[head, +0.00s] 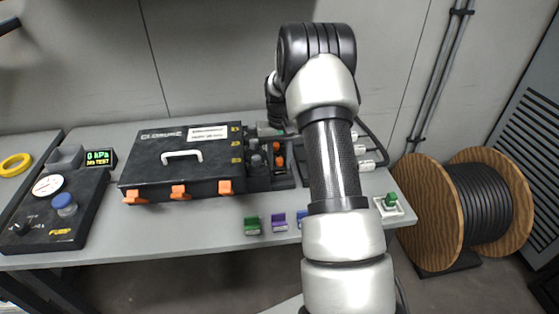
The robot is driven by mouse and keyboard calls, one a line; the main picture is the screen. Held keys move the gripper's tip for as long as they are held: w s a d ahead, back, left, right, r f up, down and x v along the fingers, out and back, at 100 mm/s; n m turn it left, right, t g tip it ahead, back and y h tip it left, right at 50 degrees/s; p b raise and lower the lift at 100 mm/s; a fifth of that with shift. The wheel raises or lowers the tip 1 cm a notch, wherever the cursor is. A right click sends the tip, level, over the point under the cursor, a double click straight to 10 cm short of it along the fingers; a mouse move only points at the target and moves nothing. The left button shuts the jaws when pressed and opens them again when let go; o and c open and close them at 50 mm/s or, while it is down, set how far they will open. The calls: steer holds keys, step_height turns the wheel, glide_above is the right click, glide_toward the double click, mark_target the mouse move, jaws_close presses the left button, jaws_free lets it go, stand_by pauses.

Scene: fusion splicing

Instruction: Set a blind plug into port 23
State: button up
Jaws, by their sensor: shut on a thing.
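The black closure case (182,165) lies on the bench, with a white handle on top and orange latches along its front. Small yellow port numbers (236,144) run down its right edge, too small to read surely. Beside them is a port block (257,172) with dark round fittings. Orange plugs (280,160) stand just right of it. My gripper (272,118) is at the far end of my arm, above the back of the port block. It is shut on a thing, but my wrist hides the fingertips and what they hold. I cannot tell whether it touches a port.
A pump unit (50,212) with gauge and a green 0 kPa display (100,157) stand left. Green (251,226) and purple (279,220) holders line the front edge, a blue one partly hidden. A green-topped piece (390,200) is right. A cable drum (435,215) stands beyond.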

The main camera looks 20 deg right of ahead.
steer(key=o, duration=1.1)
steer(key=shift+f, duration=0.1)
steer(key=shift+a, duration=0.1)
steer(key=shift+a, duration=0.1)
steer(key=shift+w+r, duration=0.1)
steer(key=shift+r, duration=0.25)
steer(key=r, duration=0.5)
steer(key=r+p, duration=0.1)
steer(key=r, duration=1)
steer(key=shift+d+r+p, duration=0.35)
steer(key=shift+r, duration=0.05)
steer(key=shift+s, duration=0.2)
